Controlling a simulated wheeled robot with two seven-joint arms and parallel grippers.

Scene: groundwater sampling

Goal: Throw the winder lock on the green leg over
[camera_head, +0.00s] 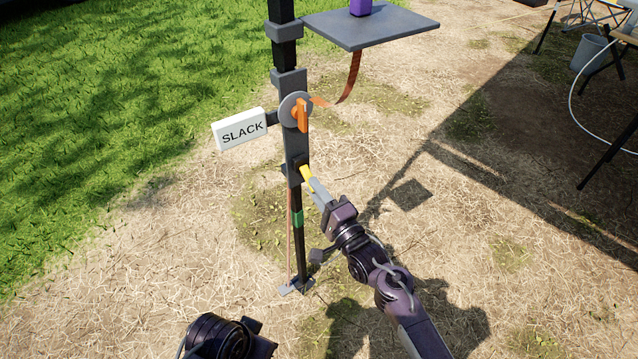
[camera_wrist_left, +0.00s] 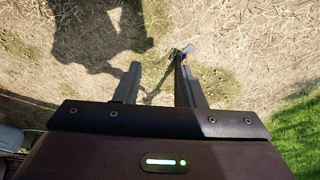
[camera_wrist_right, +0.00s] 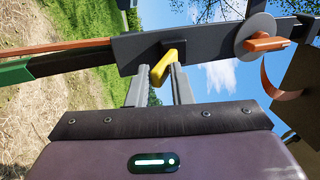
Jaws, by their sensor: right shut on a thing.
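The winder lock is a short yellow lever (camera_head: 306,176) on the grey plate of the dark leg (camera_head: 297,240), which carries a green band (camera_head: 298,217). My right gripper (camera_head: 314,185) is shut on the lever from the lower right. In the right wrist view the yellow lever (camera_wrist_right: 163,68) shows at the fingertips, pivoting from a dark block on the plate. Above it on the leg is a grey winder disc with an orange handle (camera_head: 301,115). My left gripper (camera_wrist_left: 162,78) is open and empty, its fingers apart above the ground.
A white sign reading SLACK (camera_head: 240,129) sticks out left of the leg. A grey platform (camera_head: 370,26) with a purple object stands above, an orange strap (camera_head: 350,80) running to the winder. A table and bucket (camera_head: 594,53) are far right.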

